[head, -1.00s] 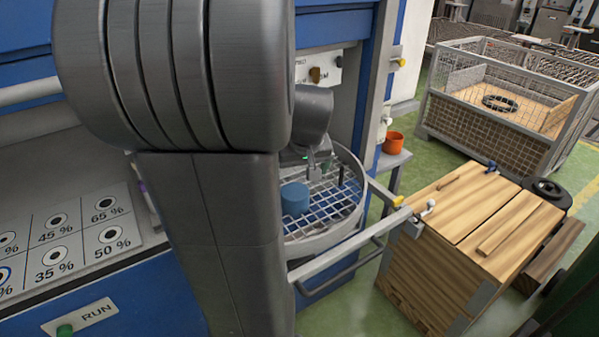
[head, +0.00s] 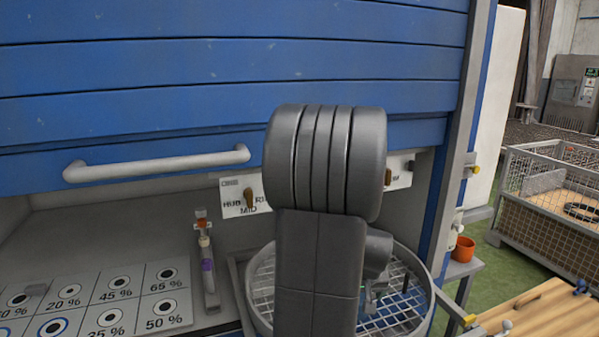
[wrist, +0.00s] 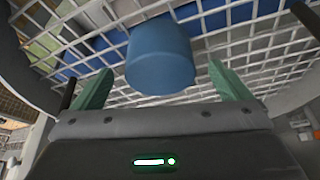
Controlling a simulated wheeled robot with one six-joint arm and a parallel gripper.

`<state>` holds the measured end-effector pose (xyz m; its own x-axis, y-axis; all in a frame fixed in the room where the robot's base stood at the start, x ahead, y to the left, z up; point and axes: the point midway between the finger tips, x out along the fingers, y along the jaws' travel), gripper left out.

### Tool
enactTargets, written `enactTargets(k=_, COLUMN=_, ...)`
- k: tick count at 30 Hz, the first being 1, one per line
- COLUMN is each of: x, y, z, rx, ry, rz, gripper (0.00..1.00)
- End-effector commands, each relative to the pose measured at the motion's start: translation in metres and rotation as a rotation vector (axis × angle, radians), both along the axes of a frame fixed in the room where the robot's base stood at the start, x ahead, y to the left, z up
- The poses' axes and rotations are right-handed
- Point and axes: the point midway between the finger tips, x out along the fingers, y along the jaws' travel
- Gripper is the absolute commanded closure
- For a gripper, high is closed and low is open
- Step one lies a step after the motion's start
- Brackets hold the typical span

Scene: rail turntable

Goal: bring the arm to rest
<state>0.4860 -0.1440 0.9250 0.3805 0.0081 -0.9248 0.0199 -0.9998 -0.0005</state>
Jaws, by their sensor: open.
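My arm stands upright in the middle of the head view, its grey elbow in front of the blue cabinet. My gripper (wrist: 160,70) shows in the wrist view with two green fingers spread apart, open. A blue cylinder (wrist: 160,55) stands on the wire grid just ahead of the fingers, with a gap on each side; I cannot tell its exact depth between them. In the head view my arm hides the cylinder. The round wire-mesh turntable (head: 412,318) lies behind and below my arm, and its grid (wrist: 265,45) fills much of the wrist view.
A blue shutter with a white handle (head: 155,164) is above. A percentage panel (head: 110,300) lies at left, beside a purple-labelled tube (head: 207,265).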

Motion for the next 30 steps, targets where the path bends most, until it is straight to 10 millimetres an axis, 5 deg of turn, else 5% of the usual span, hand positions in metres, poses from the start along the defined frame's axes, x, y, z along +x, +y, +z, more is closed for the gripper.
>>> enactTargets(k=10, x=0.013, y=0.000, z=-0.030, rx=0.000, ry=0.000, rz=0.001, gripper=0.03)
enactTargets(k=30, x=0.007, y=0.000, z=-0.015, rx=-0.001, ry=-0.003, rz=0.001, gripper=0.03)
